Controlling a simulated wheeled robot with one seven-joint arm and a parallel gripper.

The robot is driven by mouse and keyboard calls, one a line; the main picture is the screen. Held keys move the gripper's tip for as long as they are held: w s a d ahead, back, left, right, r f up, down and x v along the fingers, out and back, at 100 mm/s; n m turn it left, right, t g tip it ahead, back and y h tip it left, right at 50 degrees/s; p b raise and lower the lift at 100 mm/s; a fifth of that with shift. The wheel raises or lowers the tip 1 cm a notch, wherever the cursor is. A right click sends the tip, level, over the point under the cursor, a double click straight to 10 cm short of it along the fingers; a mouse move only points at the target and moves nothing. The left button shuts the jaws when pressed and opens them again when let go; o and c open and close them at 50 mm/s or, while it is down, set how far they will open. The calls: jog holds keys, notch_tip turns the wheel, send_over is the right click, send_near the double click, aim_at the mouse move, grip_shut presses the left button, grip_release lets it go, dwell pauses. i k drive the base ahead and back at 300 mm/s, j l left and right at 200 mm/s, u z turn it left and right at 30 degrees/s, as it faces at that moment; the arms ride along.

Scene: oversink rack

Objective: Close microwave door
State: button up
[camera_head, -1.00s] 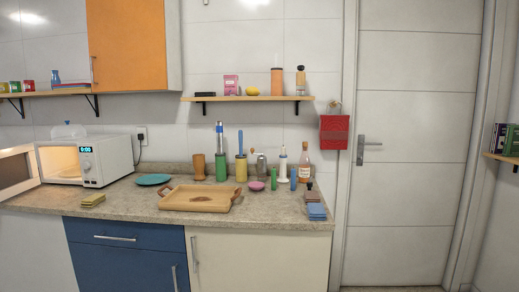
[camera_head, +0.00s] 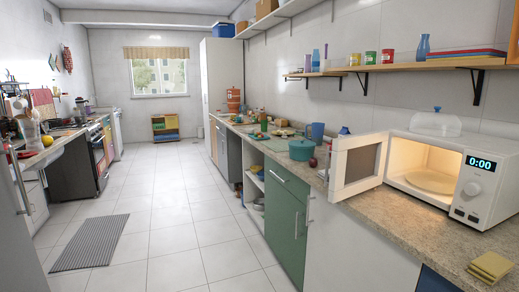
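The white microwave (camera_head: 480,180) stands on the right-hand counter, with its lit inside and a turntable plate showing. Its display reads 0:00. The microwave door (camera_head: 357,164) is open, swung out to the left and toward the counter's front edge. My gripper is not in view.
The counter (camera_head: 410,215) runs along the right wall, with a teal pot (camera_head: 302,149) beyond the door. Yellow sponges (camera_head: 491,267) lie in front of the microwave. The tiled floor (camera_head: 185,225) is clear, apart from a grey mat (camera_head: 92,243) at left.

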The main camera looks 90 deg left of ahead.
aim_at(358, 163)
jog(key=j+u, duration=0.25)
jog(key=i+j+u, duration=0.2)
jog(key=j, duration=0.3)
jog(key=j+u, duration=0.25)
jog(key=i+j+u, duration=0.2)
jog(key=j, duration=0.2)
jog(key=i+j+u, duration=0.1)
jog(key=j+u, duration=0.15)
jog(key=i+j, duration=0.15)
jog(key=j, duration=0.2)
jog(key=i+j, duration=0.2)
jog(key=j, duration=0.2)
jog(key=i+j, duration=0.15)
jog(key=j, duration=0.2)
